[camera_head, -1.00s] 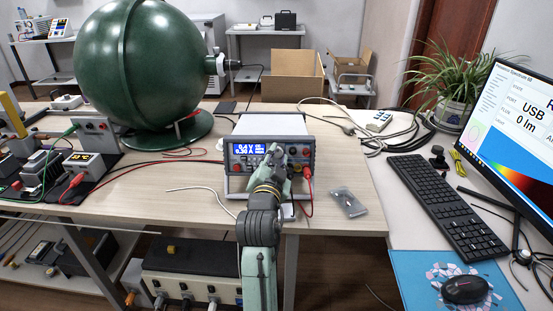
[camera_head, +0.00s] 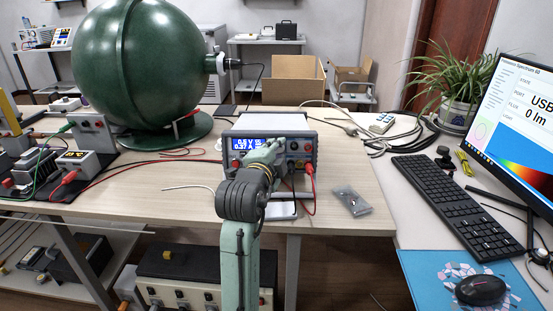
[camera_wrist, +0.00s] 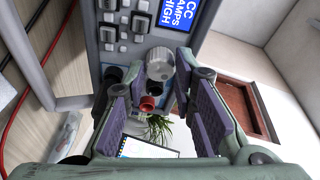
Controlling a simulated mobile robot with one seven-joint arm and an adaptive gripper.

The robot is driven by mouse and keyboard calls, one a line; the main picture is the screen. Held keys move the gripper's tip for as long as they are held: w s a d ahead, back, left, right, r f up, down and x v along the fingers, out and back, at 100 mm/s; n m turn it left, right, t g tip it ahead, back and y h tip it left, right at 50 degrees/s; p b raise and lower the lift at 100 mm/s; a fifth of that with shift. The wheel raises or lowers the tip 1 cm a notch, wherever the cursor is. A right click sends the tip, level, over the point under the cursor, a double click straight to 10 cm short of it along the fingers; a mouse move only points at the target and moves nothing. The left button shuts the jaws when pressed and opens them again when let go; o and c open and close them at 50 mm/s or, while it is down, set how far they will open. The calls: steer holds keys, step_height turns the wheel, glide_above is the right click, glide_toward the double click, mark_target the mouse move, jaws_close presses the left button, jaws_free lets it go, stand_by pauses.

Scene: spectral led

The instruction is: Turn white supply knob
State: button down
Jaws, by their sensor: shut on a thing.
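The white power supply (camera_head: 268,122) stands on the wooden table with its blue display (camera_head: 249,143) lit. In the wrist view its front panel is rotated, and the display (camera_wrist: 173,12) shows "CC", "AMPS" and "HIGH". A pale grey-white knob (camera_wrist: 160,64) sits between the fingertips of my gripper (camera_wrist: 158,72). My gripper is shut on this knob, with a finger on either side. In the head view my gripper (camera_head: 273,153) is at the supply's front, and the arm hides the knob and part of the panel.
A red lead (camera_head: 311,190) hangs from the supply's right terminal. A small clear bag (camera_head: 350,200) lies to the right on the table. A large green sphere (camera_head: 148,62) stands behind left. The monitor (camera_head: 522,125) and keyboard (camera_head: 457,203) are on the right desk.

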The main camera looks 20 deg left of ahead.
steer(key=m+g+b, duration=0.1)
steer(key=m, duration=0.2)
steer(key=m+g+b, duration=0.1)
steer(key=m, duration=0.3)
steer(key=m+b, duration=0.2)
steer(key=m, duration=0.1)
steer(key=shift+r+g, duration=0.25)
steer(key=shift+g, duration=0.15)
steer(key=shift+m, duration=0.3)
steer(key=c, duration=1.3)
jaws_free()
steer(key=shift+c, duration=0.2)
steer(key=v, duration=1.2)
steer(key=shift+d, duration=0.2)
steer(key=shift+y, duration=0.3)
